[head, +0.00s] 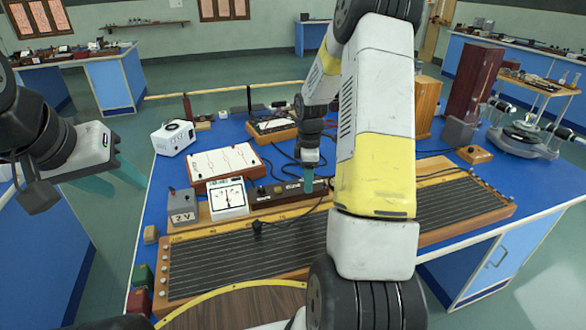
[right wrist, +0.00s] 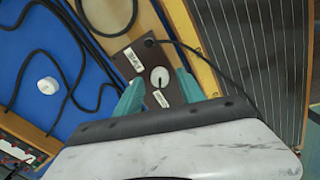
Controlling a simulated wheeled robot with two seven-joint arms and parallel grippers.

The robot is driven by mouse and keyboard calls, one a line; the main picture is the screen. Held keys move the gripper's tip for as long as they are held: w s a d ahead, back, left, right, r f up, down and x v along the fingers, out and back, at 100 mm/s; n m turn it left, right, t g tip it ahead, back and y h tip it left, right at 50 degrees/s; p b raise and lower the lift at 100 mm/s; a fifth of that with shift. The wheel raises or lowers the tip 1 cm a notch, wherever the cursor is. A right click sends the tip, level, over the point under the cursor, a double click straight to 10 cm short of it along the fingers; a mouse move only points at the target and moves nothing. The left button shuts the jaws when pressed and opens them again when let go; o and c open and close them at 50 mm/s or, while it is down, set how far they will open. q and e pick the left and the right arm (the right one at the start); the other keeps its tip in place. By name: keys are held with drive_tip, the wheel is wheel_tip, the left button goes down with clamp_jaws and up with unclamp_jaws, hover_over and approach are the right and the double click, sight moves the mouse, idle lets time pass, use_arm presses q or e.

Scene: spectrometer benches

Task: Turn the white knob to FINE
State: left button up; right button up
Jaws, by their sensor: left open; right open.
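The white knob (right wrist: 159,75) sits on a dark panel (right wrist: 150,52) in the right wrist view. It is round with a dark pointer line, which appears to run roughly along the panel's length. Two small white labels are on the panel, one (right wrist: 133,59) at the upper left and one (right wrist: 160,98) just below the knob; their print is too small to read. My right gripper (right wrist: 159,80) is open, with one teal finger on each side of the knob; contact cannot be told. In the head view my right gripper (head: 309,182) hides the knob. My left gripper (head: 115,180) is open and empty, left of the bench.
A long wooden board with wires (head: 240,255) lies in front. A white meter (head: 229,198), a white box (head: 173,137) and a circuit board (head: 218,164) stand left of my right gripper. Black cables (right wrist: 80,78) lie near the panel. A loose white round piece (right wrist: 48,86) lies on the blue top.

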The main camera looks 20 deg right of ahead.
clamp_jaws()
